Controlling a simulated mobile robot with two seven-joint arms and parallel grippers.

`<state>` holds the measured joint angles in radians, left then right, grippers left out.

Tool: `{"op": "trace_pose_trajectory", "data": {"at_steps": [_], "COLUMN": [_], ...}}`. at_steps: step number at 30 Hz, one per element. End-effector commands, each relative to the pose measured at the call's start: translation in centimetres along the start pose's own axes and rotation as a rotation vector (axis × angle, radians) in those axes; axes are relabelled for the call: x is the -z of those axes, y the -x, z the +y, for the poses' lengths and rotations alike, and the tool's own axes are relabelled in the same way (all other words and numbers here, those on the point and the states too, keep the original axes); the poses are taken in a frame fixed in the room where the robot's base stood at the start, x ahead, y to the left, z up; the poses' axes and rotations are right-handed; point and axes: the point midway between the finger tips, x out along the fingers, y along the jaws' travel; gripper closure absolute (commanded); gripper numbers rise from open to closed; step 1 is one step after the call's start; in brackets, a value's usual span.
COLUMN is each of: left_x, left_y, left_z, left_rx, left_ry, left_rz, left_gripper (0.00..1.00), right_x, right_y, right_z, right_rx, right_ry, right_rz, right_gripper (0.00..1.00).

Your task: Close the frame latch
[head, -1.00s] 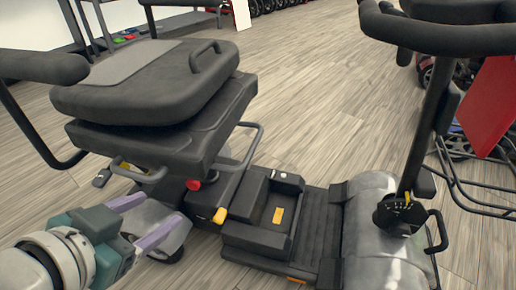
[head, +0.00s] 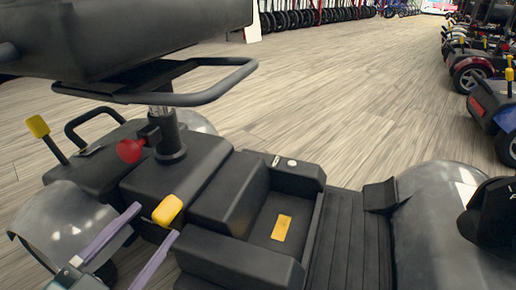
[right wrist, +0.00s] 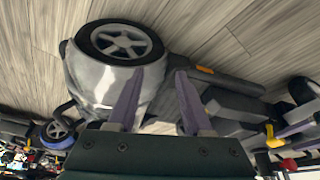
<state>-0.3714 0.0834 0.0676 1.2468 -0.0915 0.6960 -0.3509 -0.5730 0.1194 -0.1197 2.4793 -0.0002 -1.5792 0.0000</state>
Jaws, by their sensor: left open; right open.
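The scooter's black frame (head: 205,190) fills the lower middle of the head view. A yellow handle (head: 168,209), apparently the frame latch, sticks up from it, left of the battery bay. My left gripper (head: 155,222) is open, its two lavender fingers pointing at the handle; the tips are close to it, and I cannot tell whether they touch. The handle also shows in the right wrist view (right wrist: 271,136), beside my left fingers (right wrist: 302,127). My right gripper (right wrist: 160,71) is open and empty, pointing at the grey fender (right wrist: 103,82) over a wheel.
Parked scooters (head: 475,70) line the right. The floor beyond is clear.

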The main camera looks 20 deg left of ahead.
Motion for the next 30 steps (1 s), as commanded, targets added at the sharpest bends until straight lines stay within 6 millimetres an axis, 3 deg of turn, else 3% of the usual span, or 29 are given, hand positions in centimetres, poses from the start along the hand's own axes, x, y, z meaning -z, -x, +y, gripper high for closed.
{"op": "trace_pose_trajectory", "data": {"at_steps": [5,12,18,30], "left_x": [-0.3,-0.4,-0.2,0.0], "left_y": [-1.7,-6.3,-9.0,-9.8], "left_z": [0.1,0.2,0.1,0.0], "left_rx": [0.003,0.003,0.003,0.001], "left_ry": [-0.002,-0.001,-0.001,0.0], "left_rz": [0.007,0.009,0.006,0.003], "left_gripper": [0.32,0.32,0.32,0.35], "right_x": [-0.3,-1.6,-2.0,-1.9], "right_y": [-1.0,-3.5,-4.8,-4.9], "right_z": [-0.1,-0.3,-0.3,-0.3], "right_rx": [0.001,0.004,0.004,0.003], "right_ry": [-0.001,-0.001,-0.001,-0.001], "right_rz": [0.002,-0.013,-0.01,-0.008], "right_gripper": [0.5,0.5,0.5,0.5]}}
